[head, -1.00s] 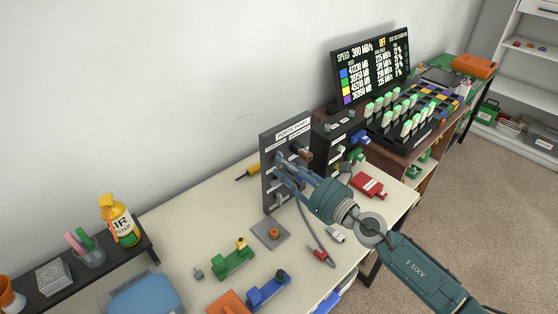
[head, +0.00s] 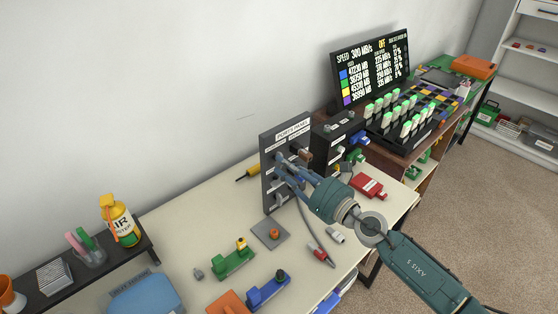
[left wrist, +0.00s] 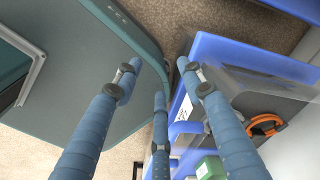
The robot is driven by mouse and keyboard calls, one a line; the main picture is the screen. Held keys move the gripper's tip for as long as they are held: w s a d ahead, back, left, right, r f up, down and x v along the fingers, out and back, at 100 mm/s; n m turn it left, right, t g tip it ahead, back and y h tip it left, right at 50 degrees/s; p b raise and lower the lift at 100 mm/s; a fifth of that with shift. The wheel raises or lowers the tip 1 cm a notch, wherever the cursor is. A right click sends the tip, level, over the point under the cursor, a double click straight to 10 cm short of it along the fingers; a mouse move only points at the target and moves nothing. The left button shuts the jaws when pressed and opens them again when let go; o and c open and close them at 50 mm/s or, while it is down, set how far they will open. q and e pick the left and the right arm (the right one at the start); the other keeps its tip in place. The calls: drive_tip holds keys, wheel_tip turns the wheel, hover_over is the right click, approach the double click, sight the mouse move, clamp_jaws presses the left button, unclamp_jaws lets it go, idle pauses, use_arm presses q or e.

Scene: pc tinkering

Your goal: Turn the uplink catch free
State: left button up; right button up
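The dark grey upright ports panel (head: 270,192) stands on the cream workbench in the head view, with labels and several connectors on its face. The uplink catch cannot be singled out; my right fingers cover part of the panel's face. My right gripper (head: 281,170) has its blue fingertips at the middle of that face. I cannot tell whether they are closed on a part. In the left wrist view, my left gripper (left wrist: 160,72) has its fingers spread with nothing between them, above the floor and beside a blue bin (left wrist: 205,55).
A black box (head: 330,150) with connectors stands just right of the panel. A red device (head: 369,186), a grey plate with an orange knob (head: 271,233) and green (head: 232,262) and blue (head: 268,291) parts lie on the bench.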

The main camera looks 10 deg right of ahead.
drive_tip(key=shift+w+a+f, duration=0.1)
drive_tip(key=shift+w+a, duration=0.05)
drive_tip(key=shift+w, duration=0.05)
drive_tip(key=shift+s, duration=0.1)
drive_tip(key=shift+s, duration=0.2)
drive_tip(key=b+v, duration=0.1)
drive_tip(key=v, duration=0.4)
drive_tip(key=shift+s+d, duration=0.15)
drive_tip(key=shift+d, duration=0.2)
